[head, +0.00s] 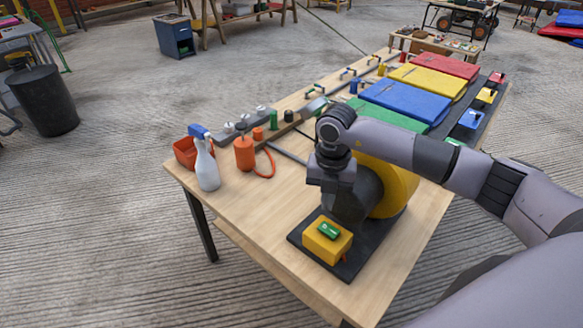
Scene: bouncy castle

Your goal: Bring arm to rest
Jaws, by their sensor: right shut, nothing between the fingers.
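My right arm (385,140) reaches in from the right edge over the wooden table (250,215). Its gripper (328,200) points down above the near part of the table, shut and empty. It is in front of a blower with a yellow drum (398,190) and dark front, and hides part of it. Just below the gripper, a yellow switch box (318,246) with a green switch (328,230) sits on the blower's black base plate (352,262). I cannot tell the exact gap between fingertips and box. My left gripper is not in view.
A white spray bottle (207,165), a red tray (184,152) and an orange bottle (244,153) stand at the table's left. Green, blue, yellow and red folded pads (405,100) lie further back.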

